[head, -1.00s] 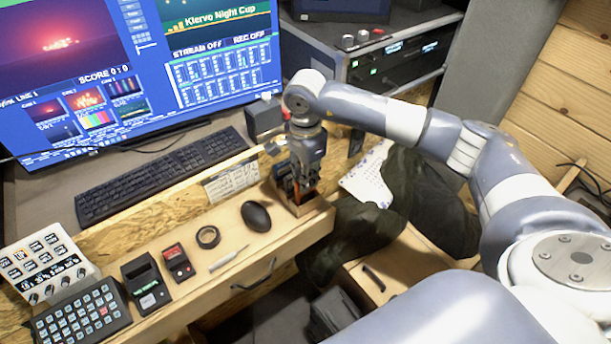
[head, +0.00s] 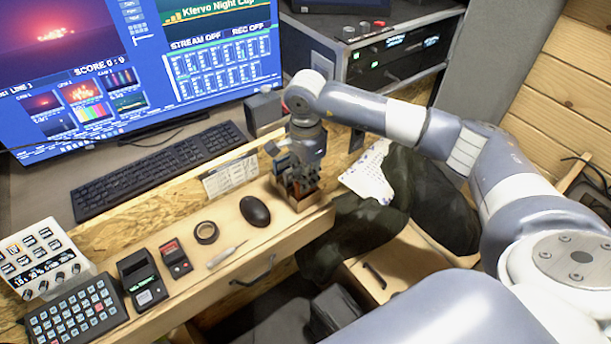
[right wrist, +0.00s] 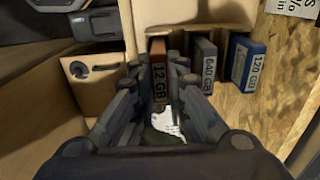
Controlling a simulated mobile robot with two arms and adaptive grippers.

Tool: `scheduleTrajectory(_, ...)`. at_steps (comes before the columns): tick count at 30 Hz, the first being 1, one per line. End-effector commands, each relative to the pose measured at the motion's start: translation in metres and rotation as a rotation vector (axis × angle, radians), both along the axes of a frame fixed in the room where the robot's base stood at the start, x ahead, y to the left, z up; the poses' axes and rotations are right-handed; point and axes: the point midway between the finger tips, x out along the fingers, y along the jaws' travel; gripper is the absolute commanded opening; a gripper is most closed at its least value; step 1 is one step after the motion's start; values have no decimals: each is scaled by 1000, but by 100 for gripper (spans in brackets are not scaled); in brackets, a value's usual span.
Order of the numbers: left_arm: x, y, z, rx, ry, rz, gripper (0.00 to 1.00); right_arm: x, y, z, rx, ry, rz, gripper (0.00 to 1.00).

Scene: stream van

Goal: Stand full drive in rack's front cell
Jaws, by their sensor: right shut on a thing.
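My right gripper (head: 298,182) is shut on an orange-brown drive (right wrist: 158,72) whose label reads "12 GB", perhaps cut off. It holds the drive upright at the wooden rack (head: 312,201), which stands at the desk's right end. In the right wrist view, a grey drive (right wrist: 205,65) marked "640 GB" and a blue drive (right wrist: 246,62) marked "120 GB" stand to the right of the held one. The fingers hide the held drive's lower part, so I cannot tell how deep it sits in its cell. My left gripper is not in view.
A black mouse (head: 254,210) lies just left of the rack, with a tape roll (head: 206,232) and a black docking device (head: 142,280) further left. A keyboard (head: 155,170) lies behind. Dark cloth (head: 365,225) and a white sheet (head: 370,172) lie right of the rack.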

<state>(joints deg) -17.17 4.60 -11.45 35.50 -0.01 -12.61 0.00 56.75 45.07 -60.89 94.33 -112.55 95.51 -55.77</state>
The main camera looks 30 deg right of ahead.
Motion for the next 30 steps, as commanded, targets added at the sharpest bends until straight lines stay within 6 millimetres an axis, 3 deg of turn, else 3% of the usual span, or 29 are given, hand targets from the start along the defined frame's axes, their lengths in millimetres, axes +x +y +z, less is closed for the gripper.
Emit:
scheduleTrajectory(10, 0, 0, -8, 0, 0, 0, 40, 0, 0, -9, 0, 0, 0, 0)
scheduleTrajectory(11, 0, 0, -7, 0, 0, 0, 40, 0, 0, -8, 0, 0, 0, 15)
scheduleTrajectory(14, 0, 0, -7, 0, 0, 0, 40, 0, 0, -8, 0, 0, 0, 36)
scheduleTrajectory(25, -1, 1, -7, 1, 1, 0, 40, 0, 0, -5, 0, 0, 0, 36)
scheduleTrajectory(30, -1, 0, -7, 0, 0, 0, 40, 1, 0, 16, 1, -4, 0, 36)
